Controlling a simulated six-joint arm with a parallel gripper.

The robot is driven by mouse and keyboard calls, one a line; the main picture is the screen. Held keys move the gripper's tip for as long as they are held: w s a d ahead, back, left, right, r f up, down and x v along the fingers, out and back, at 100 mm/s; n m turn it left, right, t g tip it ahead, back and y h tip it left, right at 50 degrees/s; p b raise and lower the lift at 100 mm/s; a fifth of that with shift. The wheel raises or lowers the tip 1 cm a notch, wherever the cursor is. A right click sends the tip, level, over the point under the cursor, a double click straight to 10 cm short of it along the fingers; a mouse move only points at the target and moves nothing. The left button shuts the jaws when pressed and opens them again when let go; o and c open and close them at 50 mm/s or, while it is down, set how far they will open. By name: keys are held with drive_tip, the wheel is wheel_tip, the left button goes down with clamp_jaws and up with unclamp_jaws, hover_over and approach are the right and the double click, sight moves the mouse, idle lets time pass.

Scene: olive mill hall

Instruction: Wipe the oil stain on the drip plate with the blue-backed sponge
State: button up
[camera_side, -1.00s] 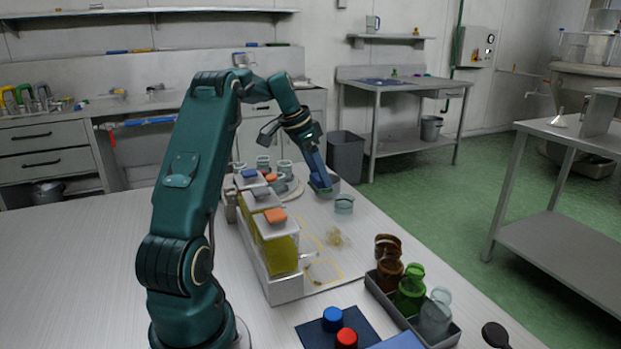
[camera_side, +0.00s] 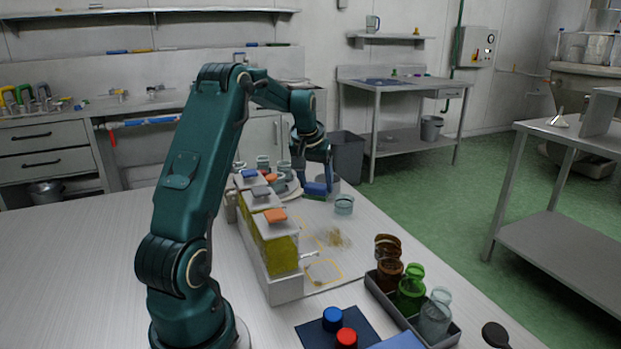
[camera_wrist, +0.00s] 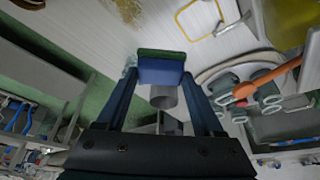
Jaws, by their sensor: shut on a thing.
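My gripper (camera_side: 318,184) is shut on the blue-backed sponge (camera_side: 314,189), at the far end of the light drip plate (camera_side: 331,257). In the wrist view the sponge (camera_wrist: 160,70) sits between both fingers, its blue face toward the camera and a green layer along its far edge. The oil stain (camera_side: 338,238) is a yellow-brown smear on the plate, nearer the side camera than the sponge and apart from it. I cannot tell whether the sponge touches anything below.
A clear glass (camera_side: 344,205) stands close right of the sponge. A row of yellow-green oil containers (camera_side: 279,252) with coloured tops runs along the plate's left. A grey tray (camera_side: 447,332) holds brown, green and clear jars. A yellow outline (camera_side: 323,271) marks the plate's near part.

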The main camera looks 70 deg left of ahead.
drive_tip(key=shift+w+d+f, duration=0.1)
drive_tip(key=shift+w+d, duration=0.2)
drive_tip(key=shift+d, duration=0.25)
drive_tip(key=shift+f, duration=3.7)
drive_tip(key=shift+d+f, duration=0.25)
drive_tip(key=shift+d, duration=0.4)
drive_tip(key=shift+c, duration=1.3)
drive_tip(key=shift+d, duration=4.9)
drive_tip(key=shift+a, duration=5.5)
drive_tip(key=shift+w+a, duration=0.15)
drive_tip(key=shift+w, duration=0.05)
drive_tip(key=shift+w+d, duration=0.15)
drive_tip(key=shift+d, duration=5.5)
drive_tip(key=shift+a, duration=5.45)
drive_tip(key=shift+a+r, duration=0.15)
drive_tip(key=shift+a, duration=0.1)
drive_tip(key=shift+d+r, duration=0.1)
drive_tip(key=shift+r, duration=3.9)
